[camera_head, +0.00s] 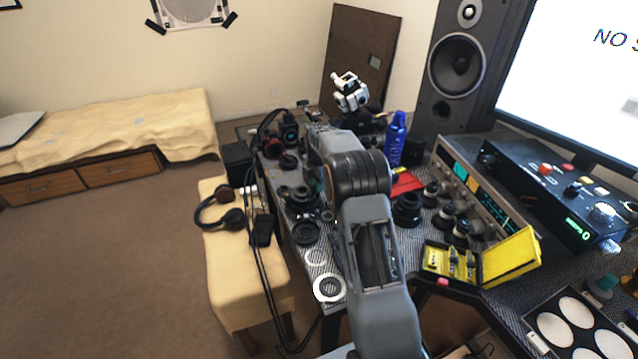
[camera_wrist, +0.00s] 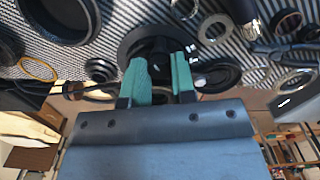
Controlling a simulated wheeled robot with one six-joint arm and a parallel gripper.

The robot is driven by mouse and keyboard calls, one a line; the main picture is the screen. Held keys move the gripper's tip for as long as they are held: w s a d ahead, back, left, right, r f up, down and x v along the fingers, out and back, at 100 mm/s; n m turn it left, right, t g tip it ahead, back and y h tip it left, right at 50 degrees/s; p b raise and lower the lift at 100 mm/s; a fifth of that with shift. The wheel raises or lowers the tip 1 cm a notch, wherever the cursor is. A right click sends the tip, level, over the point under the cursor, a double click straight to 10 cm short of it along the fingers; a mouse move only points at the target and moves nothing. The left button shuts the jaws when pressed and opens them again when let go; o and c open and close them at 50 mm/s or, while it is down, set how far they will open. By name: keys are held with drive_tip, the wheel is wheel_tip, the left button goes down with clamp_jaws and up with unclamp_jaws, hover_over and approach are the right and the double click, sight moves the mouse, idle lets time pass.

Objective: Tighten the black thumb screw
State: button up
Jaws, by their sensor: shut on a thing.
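In the wrist view my gripper (camera_wrist: 161,80) has two green fingers reaching toward a dark round part (camera_wrist: 148,36) on the striped desk mat. The fingers are shut on a small black piece at that part, taken to be the black thumb screw (camera_wrist: 159,53). It is mostly hidden between and behind the fingers, so its seating cannot be made out. In the head view my grey arm covers the gripper and the screw.
Lens rings and barrels lie around the fingers, including a large black ring (camera_wrist: 62,18). In the head view a blue bottle (camera_head: 396,140), a yellow open case (camera_head: 511,257) and a white ring (camera_head: 329,288) are on the desk. A bench with headphones (camera_head: 232,217) stands left.

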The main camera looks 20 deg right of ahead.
drive_tip(key=shift+c, duration=0.6)
drive_tip(key=shift+d, duration=0.15)
clamp_jaws()
drive_tip(key=shift+r+m, duration=0.1)
drive_tip(key=shift+m, duration=0.2)
drive_tip(key=shift+m+p, duration=0.6)
drive_tip(key=shift+m, duration=0.1)
drive_tip(key=shift+m+p, duration=0.6)
drive_tip(key=shift+m, duration=1.5)
drive_tip(key=o, duration=0.9)
unclamp_jaws()
